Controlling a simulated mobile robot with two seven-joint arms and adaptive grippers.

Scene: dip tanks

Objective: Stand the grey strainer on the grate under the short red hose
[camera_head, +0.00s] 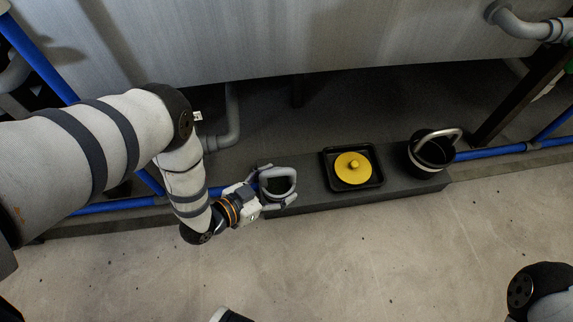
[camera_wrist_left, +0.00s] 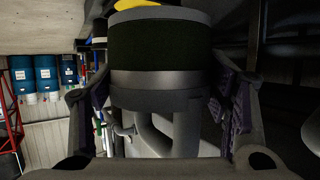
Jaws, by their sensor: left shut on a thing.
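The grey strainer (camera_head: 279,176) shows in the head view as a grey ring with a dark inside, at the left end of a dark low bench. My left gripper (camera_head: 263,198) is at its near-left side, shut on it. In the left wrist view the strainer (camera_wrist_left: 160,84) has a dark mesh wall between grey bands, and a grey handle (camera_wrist_left: 184,130) comes toward the camera between the fingers. I cannot tell whether its base touches the bench. The grate and the short red hose are not seen. My right gripper is out of view.
On the dark bench (camera_head: 317,196) are a black tray (camera_head: 329,174) with a yellow knobbed lid (camera_head: 353,167) and a black bucket (camera_head: 428,163) with a metal handle. A large grey tank (camera_head: 300,35) hangs over behind. Blue pipes (camera_head: 490,152) run along the floor. The front concrete floor is clear.

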